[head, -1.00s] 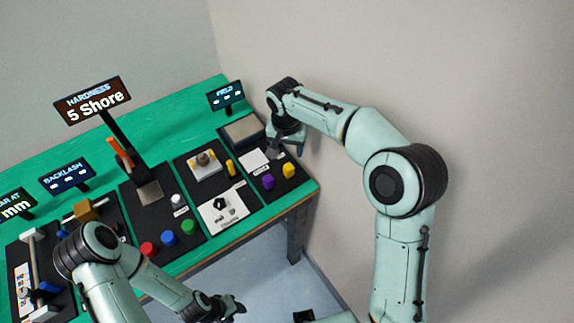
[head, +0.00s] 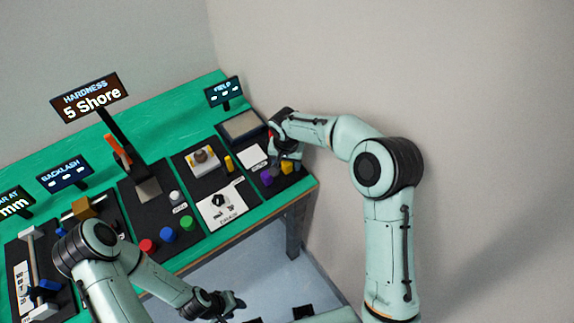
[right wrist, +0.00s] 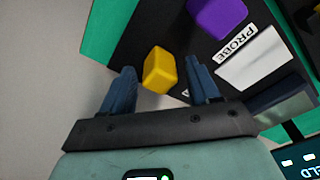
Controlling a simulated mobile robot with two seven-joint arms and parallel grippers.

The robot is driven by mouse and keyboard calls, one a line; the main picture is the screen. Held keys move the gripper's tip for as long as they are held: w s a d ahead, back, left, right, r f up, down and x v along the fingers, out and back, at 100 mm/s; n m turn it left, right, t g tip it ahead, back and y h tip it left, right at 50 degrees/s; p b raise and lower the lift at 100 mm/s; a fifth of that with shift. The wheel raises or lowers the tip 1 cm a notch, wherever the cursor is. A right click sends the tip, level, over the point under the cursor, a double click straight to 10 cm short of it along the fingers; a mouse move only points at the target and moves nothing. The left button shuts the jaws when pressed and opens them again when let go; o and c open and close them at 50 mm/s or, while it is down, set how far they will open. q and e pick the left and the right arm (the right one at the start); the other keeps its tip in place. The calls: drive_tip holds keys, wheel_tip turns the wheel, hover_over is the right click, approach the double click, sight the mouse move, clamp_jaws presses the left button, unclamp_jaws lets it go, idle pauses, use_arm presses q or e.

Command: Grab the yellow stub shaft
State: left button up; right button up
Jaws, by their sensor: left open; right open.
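A short yellow piece (right wrist: 159,71), which I take to be the stub shaft, sits on the black mat at the table's right end. In the head view, the yellow piece (head: 287,170) is partly hidden by my right gripper (head: 284,157). The right wrist view shows the right gripper (right wrist: 163,80) open, with a finger on each side of the yellow piece and gaps to both. Whether the fingertips are down at its height is hard to tell. My left gripper (head: 238,304) is open and empty in front of the table, away from the mats.
A purple piece (right wrist: 217,17) sits close by on the same mat, beside a PROBE label (right wrist: 236,44) and a white plate (right wrist: 256,60). A slim yellow peg (head: 228,164) stands on the neighbouring mat. The wall (head: 400,70) is right of the table.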

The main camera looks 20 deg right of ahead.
drive_tip(key=shift+c, duration=0.3)
clamp_jaws()
